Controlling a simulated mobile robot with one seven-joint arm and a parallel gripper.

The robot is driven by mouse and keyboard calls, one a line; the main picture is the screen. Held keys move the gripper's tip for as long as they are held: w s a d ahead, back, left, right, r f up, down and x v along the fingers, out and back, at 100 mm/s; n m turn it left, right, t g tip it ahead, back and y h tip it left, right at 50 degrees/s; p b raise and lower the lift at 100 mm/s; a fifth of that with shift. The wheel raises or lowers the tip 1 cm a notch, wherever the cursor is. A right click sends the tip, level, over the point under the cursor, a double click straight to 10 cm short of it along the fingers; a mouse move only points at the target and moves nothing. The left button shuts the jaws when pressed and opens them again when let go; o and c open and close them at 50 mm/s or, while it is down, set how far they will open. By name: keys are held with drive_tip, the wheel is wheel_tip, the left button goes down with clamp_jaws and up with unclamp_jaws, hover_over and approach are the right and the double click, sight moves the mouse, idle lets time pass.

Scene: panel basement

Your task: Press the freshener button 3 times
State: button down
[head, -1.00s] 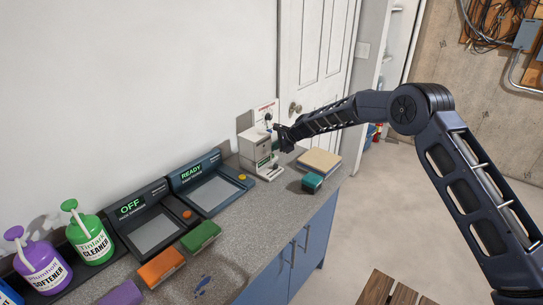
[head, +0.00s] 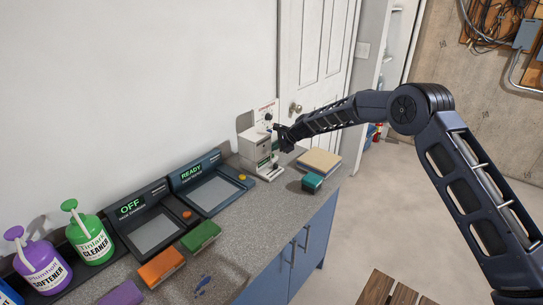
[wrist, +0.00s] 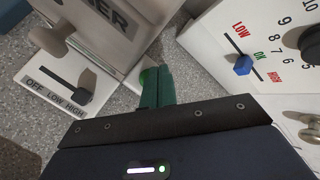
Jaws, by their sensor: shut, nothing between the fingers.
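A white box-shaped dispenser (head: 256,150) stands at the far end of the counter, by the door. In the wrist view, its front (wrist: 110,30) carries a label ending in "ER", and a round knob. In the head view, my gripper (head: 281,133) is at the dispenser's right side.
An OFF-LOW-HIGH slider (wrist: 72,90) lies left of my fingers. A white panel with a blue LOW-OK-HIGH slider (wrist: 243,65) and a dial is at right. Two dark stations (head: 207,185) stand further left.

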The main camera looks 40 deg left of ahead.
drive_tip(key=shift+f, duration=0.15)
idle(0.5)
drive_tip(key=shift+f, duration=0.25)
drive_tip(key=shift+f, duration=0.45)
idle(1.1)
drive_tip(key=shift+r, duration=0.85)
drive_tip(key=shift+r, duration=0.1)
drive_tip(key=shift+r, duration=2.4)
